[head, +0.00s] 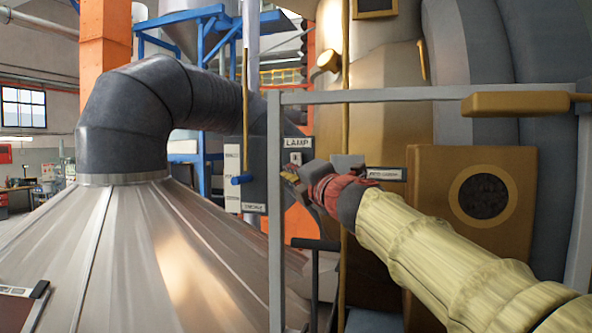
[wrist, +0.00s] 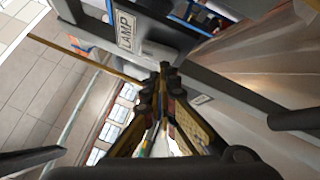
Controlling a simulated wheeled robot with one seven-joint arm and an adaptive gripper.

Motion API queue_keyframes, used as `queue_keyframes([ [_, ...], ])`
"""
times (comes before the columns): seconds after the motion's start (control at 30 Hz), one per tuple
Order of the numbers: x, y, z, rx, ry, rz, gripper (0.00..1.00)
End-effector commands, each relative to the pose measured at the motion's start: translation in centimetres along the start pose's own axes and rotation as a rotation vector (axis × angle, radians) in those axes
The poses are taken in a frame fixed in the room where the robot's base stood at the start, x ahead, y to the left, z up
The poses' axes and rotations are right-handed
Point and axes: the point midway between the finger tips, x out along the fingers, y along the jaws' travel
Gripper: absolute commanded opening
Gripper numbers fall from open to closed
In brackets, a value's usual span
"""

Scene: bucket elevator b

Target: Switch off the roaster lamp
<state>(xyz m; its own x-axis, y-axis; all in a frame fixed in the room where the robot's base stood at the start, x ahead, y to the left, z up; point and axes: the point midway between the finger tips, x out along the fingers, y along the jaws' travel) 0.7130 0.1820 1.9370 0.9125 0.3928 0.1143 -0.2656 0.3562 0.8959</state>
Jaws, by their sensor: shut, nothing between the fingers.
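The white LAMP label (head: 298,142) is on a dark grey box beside the upright frame post. A small light plate with a dark mark (head: 296,157) sits just under the label. It looks like a switch, but its position is too small to tell. My gripper (head: 289,174) is just below this plate, coming in from the right. In the wrist view the gripper's fingers (wrist: 163,70) are shut with nothing between them. Their tips are close to the box's lower edge, below and right of the LAMP label (wrist: 126,30). I cannot tell whether they touch. No switch is clear there.
A blue-handled lever (head: 242,180) on a labelled panel is left of the box. A grey frame post (head: 274,230) stands close to my gripper. A brass panel with a round dark port (head: 484,197) is at right. A metal cone hood (head: 130,250) fills the lower left.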

Motion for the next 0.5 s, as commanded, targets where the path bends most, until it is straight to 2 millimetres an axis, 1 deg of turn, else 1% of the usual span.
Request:
queue_keyframes([
  [0.23, -0.82, 0.66, -0.57, -0.001, 0.0, 0.0, 0.0],
  [0.5, -0.94, 0.68, -0.68, -0.001, 0.0, 0.0, 0.0],
])
